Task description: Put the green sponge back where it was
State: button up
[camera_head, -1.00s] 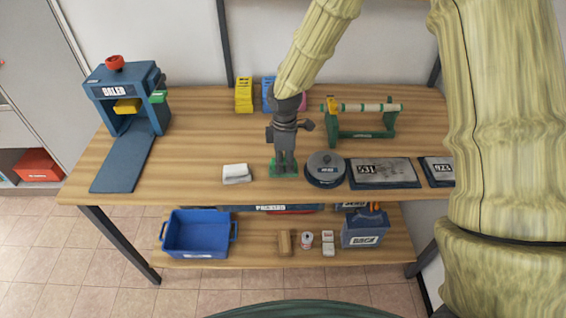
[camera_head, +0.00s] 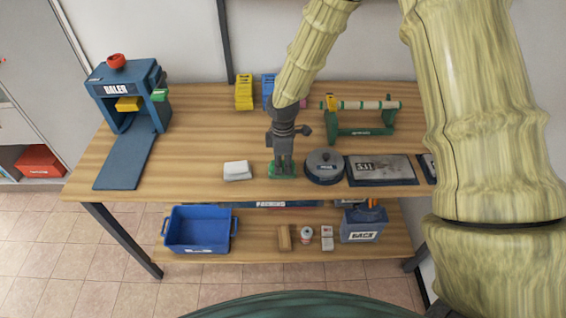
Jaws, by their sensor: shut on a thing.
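The green sponge (camera_head: 282,171) is at the middle of the table top, low at the tips of my gripper (camera_head: 284,163). My gripper points straight down and is shut on the sponge. The fingers hide part of the sponge. I cannot tell whether the sponge rests on the wood or is just above it. A white folded cloth or block (camera_head: 237,170) lies to its left, and a round grey tin (camera_head: 324,167) stands close to its right.
A blue baler (camera_head: 123,95) with a ramp stands at left. A green roller stand (camera_head: 360,115) and yellow (camera_head: 244,92) and blue boxes are behind. A grey plate (camera_head: 380,169) lies right. A blue bin (camera_head: 199,230) sits on the lower shelf. Wood left of the white item is clear.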

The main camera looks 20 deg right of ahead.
aim_at(283, 163)
jog(key=o, duration=1)
notch_tip(283, 163, up, 12)
jog(key=b, duration=0.2)
jog(key=shift+r, duration=0.1)
